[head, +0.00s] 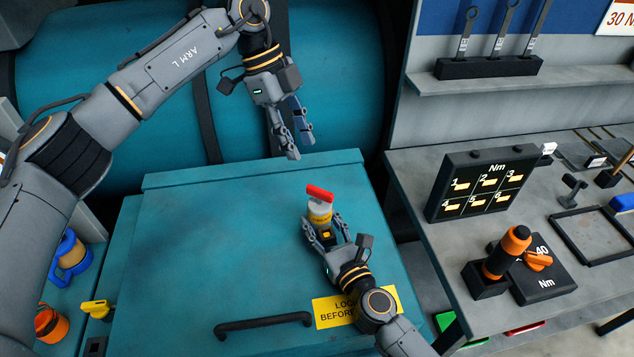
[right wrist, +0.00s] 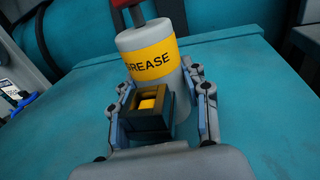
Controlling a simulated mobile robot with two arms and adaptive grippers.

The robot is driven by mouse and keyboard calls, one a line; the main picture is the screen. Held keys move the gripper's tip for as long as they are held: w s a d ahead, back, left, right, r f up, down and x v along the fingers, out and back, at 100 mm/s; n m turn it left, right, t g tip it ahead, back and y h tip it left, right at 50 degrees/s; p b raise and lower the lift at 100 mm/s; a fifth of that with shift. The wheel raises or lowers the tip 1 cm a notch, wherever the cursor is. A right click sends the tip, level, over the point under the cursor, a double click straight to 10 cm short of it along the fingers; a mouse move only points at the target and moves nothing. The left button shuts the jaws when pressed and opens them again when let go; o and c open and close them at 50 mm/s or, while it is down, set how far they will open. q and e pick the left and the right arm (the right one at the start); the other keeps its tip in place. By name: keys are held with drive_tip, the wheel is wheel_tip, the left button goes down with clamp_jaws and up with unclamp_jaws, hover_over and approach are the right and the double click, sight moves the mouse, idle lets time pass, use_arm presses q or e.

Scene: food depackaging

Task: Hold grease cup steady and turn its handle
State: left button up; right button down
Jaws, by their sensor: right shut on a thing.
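The grease cup (head: 320,214) is a pale cylinder with a yellow band and a red handle (head: 320,193) on top. It stands on the teal cabinet top (head: 220,240). In the right wrist view the cup (right wrist: 140,45) shows the word GREASE, and part of its handle (right wrist: 126,3) is cut off by the upper edge. My right gripper (head: 324,238) is shut on the cup, with a finger on each side of its body. My left gripper (head: 299,148) is above and left of the cup, fingers pointing down, apart and empty. The cup's base is partly hidden.
A grey bench (head: 400,185) at the right bears a torque display (head: 480,183) and an orange-black tool (head: 507,250). A yellow valve key (head: 97,309) is at the left.

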sight(319, 189)
use_arm(q)
drive_tip(key=x, duration=1)
drive_tip(key=shift+s+d+f, duration=0.15)
drive_tip(key=shift+d+f, duration=0.05)
drive_tip(key=shift+f, duration=0.1)
clamp_jaws()
